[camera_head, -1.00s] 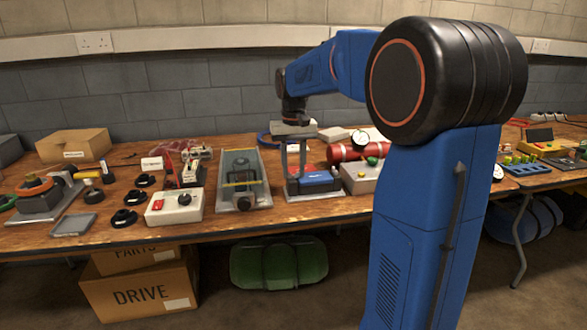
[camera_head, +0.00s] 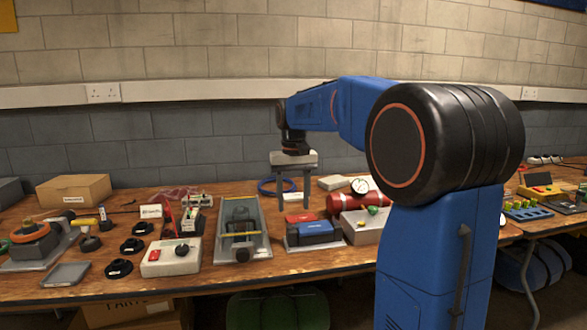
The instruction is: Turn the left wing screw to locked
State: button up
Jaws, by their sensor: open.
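I cannot make out a wing screw in this view; it is too small or hidden. My gripper (camera_head: 293,205) points down with its two grey fingers apart and nothing between them. It appears over a grey stand (camera_head: 303,257) holding a blue block (camera_head: 314,231) and a red block (camera_head: 301,217). The fingertips look above the blocks, but the exact gap is hard to judge. To the left lies a long grey tray-like fixture (camera_head: 264,237) with dark parts inside and a dark round knob (camera_head: 243,255) at its front.
A red cylinder (camera_head: 343,203), a dial gauge (camera_head: 361,185) and a pale box (camera_head: 357,226) stand close on the right. A cardboard box (camera_head: 74,191) is at the back left.

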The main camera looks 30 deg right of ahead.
aim_at(294, 223)
notch_tip(294, 223, up, 12)
jog(key=shift+f, duration=0.2)
jog(key=shift+s, duration=0.1)
dwell(0.5)
jog(key=s+a+f+n+t, duration=0.1)
jog(key=s+a+f, duration=0.25)
jog(key=s, duration=0.45)
jog(key=s+a+f+n+t, duration=0.1)
jog(key=s+a+f, duration=0.3)
jog(key=s, duration=0.5)
jog(key=s+a+f+n+t, duration=0.1)
jog(key=s+a+f+t, duration=0.1)
jog(key=s+f, duration=1.3)
notch_tip(294, 223, down, 3)
jog(key=shift+r+t, duration=0.1)
jog(key=shift+t, duration=0.3)
